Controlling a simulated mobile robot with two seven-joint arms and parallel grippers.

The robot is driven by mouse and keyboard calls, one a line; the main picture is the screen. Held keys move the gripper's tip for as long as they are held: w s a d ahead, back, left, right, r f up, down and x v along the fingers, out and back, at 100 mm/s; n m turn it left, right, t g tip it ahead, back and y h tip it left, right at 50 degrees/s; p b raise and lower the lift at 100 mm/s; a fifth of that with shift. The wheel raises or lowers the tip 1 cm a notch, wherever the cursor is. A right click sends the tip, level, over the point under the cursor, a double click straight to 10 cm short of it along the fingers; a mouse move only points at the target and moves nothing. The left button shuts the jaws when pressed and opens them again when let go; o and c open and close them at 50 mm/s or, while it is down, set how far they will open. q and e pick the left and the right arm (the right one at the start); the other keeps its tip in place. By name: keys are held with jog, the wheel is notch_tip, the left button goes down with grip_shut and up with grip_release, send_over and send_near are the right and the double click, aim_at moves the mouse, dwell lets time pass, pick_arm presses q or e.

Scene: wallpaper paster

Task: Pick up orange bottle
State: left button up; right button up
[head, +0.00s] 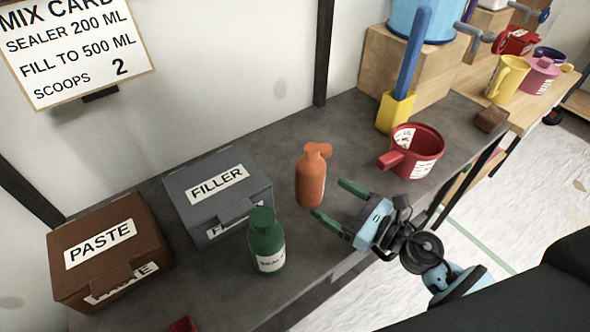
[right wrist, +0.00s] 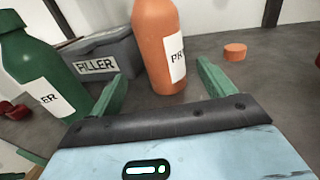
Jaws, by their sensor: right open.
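The orange bottle (head: 311,180) stands upright on the grey counter in the head view. In the right wrist view the bottle (right wrist: 157,45) shows a white label, partly cut off from sight, and its top is out of frame. My right gripper (head: 334,203) is open and empty, its two green fingers pointing at the bottle from the right. In the right wrist view the bottle stands just beyond and between the fingertips (right wrist: 162,78). I cannot tell whether a finger touches it. My left gripper is not in view.
A green bottle (head: 266,243) stands left of the orange one, before the grey FILLER box (head: 250,192). A brown PASTE box (head: 110,248) is further left. A red measuring cup (head: 421,158) stands right. An orange cap (right wrist: 235,52) lies on the counter (head: 345,130) behind the bottle.

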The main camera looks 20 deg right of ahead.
aim_at(322, 187)
jog(key=shift+r, duration=0.1)
jog(key=shift+w+a, duration=0.1)
jog(key=shift+w, duration=0.15)
jog(key=shift+p+x, duration=0.4)
jog(key=shift+x, duration=0.65)
jog(key=shift+w+a+r, duration=0.15)
jog(key=shift+w, duration=0.2)
jog(key=p+x, duration=0.1)
jog(key=x, duration=0.2)
jog(key=shift+w+r, duration=0.15)
jog(key=shift+w, duration=0.15)
jog(key=shift+w+a, duration=0.3)
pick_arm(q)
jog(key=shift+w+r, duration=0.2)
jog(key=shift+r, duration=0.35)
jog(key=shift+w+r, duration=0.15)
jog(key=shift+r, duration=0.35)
